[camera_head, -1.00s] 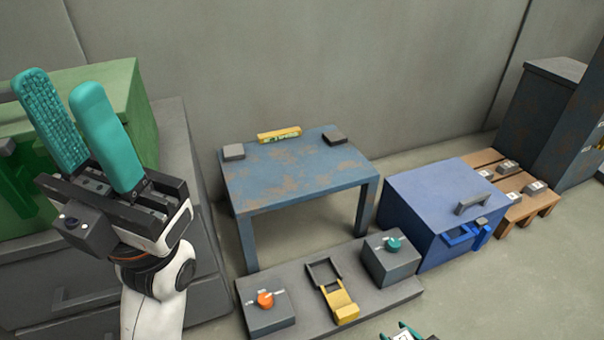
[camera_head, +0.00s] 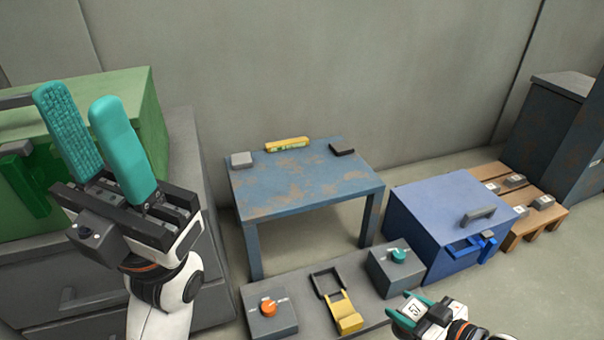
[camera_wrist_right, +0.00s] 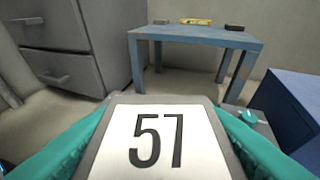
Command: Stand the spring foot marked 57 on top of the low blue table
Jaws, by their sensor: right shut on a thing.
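The spring foot marked 57 (camera_wrist_right: 158,140) fills the lower middle of the right wrist view, its white label facing the camera. My right gripper (camera_head: 421,306) is shut on it, with teal fingers on both sides; it is low at the bottom of the head view, in front of the blue table and to its right. The low blue table (camera_head: 300,185) has a worn, rusty top; it also shows in the right wrist view (camera_wrist_right: 195,33). My left gripper (camera_head: 88,125) is open and empty, raised at the left before the green cabinet.
The tabletop holds a grey block (camera_head: 241,160), a yellow item (camera_head: 287,144) and a dark block (camera_head: 342,148); its middle and front are clear. A grey plinth (camera_head: 310,325) with knobs stands before it. A blue box (camera_head: 440,215) and a wooden pallet (camera_head: 530,220) with several marked blocks stand right.

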